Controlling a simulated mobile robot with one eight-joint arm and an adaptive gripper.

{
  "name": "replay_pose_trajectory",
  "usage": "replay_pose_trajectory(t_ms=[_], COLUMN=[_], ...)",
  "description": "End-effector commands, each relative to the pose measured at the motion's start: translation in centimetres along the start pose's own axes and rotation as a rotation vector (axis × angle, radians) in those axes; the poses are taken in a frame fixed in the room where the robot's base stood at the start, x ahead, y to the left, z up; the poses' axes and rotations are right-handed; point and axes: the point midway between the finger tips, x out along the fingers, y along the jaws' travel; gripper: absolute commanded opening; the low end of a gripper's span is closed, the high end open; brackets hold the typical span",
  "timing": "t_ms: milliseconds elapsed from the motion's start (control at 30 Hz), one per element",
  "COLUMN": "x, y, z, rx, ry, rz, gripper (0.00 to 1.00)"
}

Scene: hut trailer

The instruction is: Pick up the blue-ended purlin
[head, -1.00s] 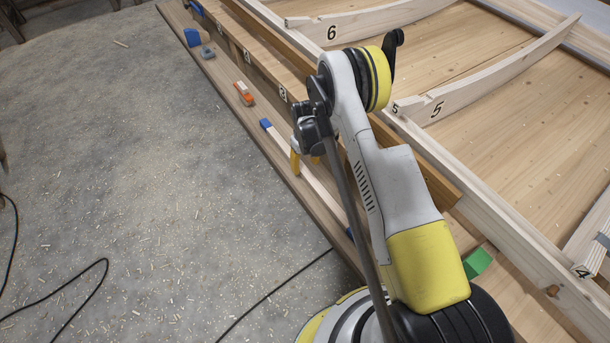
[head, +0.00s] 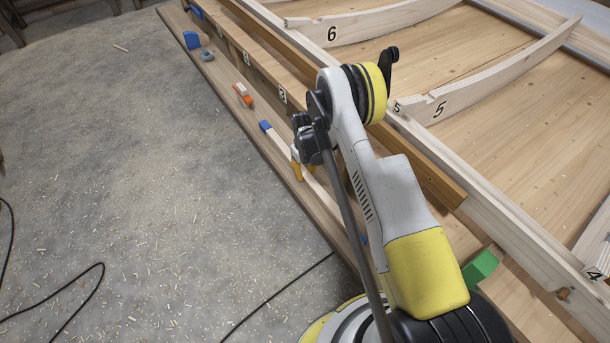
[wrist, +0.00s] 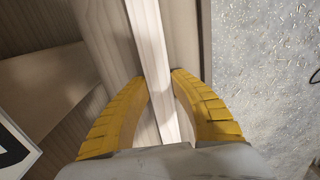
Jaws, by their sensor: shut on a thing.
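The blue-ended purlin is a long pale wooden strip (head: 281,143) on the brown ledge beside the trailer frame. One blue end (head: 265,126) shows beyond my gripper, and a bit of blue (head: 363,238) shows at the near end. My gripper (head: 303,173) is shut on the strip between those ends, with its yellow fingers on either side. In the wrist view the pale strip (wrist: 151,50) runs between the two yellow fingers (wrist: 160,85). My arm hides part of the strip in the head view. I cannot tell whether it is clear of the ledge.
An orange-and-white tool (head: 243,95), a grey round item (head: 208,56) and a blue block (head: 192,40) lie farther along the ledge (head: 222,92). The numbered frame with curved ribs (head: 480,85) is at the right. A green block (head: 481,266) sits near my base. Grey floor lies left.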

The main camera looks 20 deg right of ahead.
Motion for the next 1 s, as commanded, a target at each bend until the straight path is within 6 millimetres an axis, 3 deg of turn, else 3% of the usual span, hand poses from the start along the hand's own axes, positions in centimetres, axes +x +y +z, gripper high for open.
replay_pose_trajectory(t_ms=[233, 633, 1000], x=[-1.1, -8.9, -10.0], y=[0.0, 0.0, 0.0], z=[0.0, 0.0, 0.0], rx=[0.000, 0.000, 0.000], ry=[-0.001, -0.001, 0.000], rz=[0.000, 0.000, 0.000], gripper=[0.00, 0.00, 0.00])
